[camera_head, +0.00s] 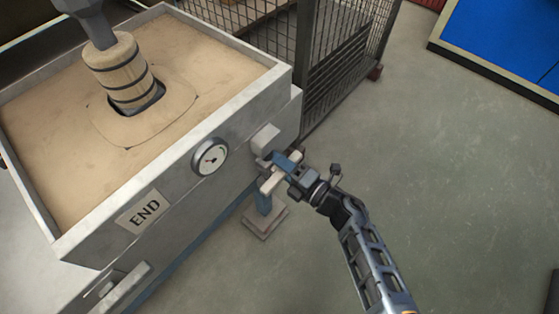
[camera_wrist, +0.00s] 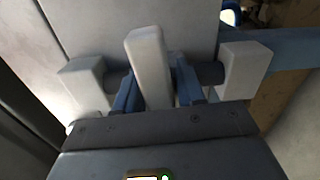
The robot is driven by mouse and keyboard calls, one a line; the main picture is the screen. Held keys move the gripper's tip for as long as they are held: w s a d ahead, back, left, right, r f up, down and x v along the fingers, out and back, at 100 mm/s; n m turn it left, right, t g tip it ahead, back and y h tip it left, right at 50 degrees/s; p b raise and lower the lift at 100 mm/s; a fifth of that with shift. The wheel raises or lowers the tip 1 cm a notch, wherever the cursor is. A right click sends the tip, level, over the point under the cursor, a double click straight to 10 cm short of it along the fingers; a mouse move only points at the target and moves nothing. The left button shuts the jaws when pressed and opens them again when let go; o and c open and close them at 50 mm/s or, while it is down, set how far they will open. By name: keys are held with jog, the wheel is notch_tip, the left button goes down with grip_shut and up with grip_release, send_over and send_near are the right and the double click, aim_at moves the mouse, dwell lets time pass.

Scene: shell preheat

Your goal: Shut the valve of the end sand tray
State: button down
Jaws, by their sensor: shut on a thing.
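The end sand tray (camera_head: 192,150) is a grey box filled with sand, with an "END" label (camera_head: 144,212) and a round gauge (camera_head: 210,157) on its front wall. Its valve (camera_head: 264,139) is at the right corner of that wall, above a blue upright pipe (camera_head: 263,201). My gripper (camera_head: 281,170) is at the valve. In the wrist view the pale valve lever (camera_wrist: 149,62) stands between the blue fingers of my gripper (camera_wrist: 157,88), shut on it. Pale blocks lie on both sides. My gripper hides much of the valve in the head view, so the lever's angle is unclear there.
A banded wooden cylinder (camera_head: 122,70) stands in the sand under a grey shaft. A wire mesh fence (camera_head: 335,55) is behind the tray. A blue panel (camera_head: 505,40) lies at the upper right. The grey floor (camera_head: 450,170) to the right is clear.

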jog(key=shift+d+f+m, duration=0.1)
jog(key=shift+f+m, duration=0.05)
jog(key=shift+m, duration=0.35)
jog(key=c, duration=0.9)
grip_release()
jog(key=p+v, duration=0.1)
jog(key=v, duration=0.6)
jog(key=shift+s+d+p, duration=0.25)
jog(key=shift+d+p, duration=0.05)
jog(key=shift+p, duration=0.1)
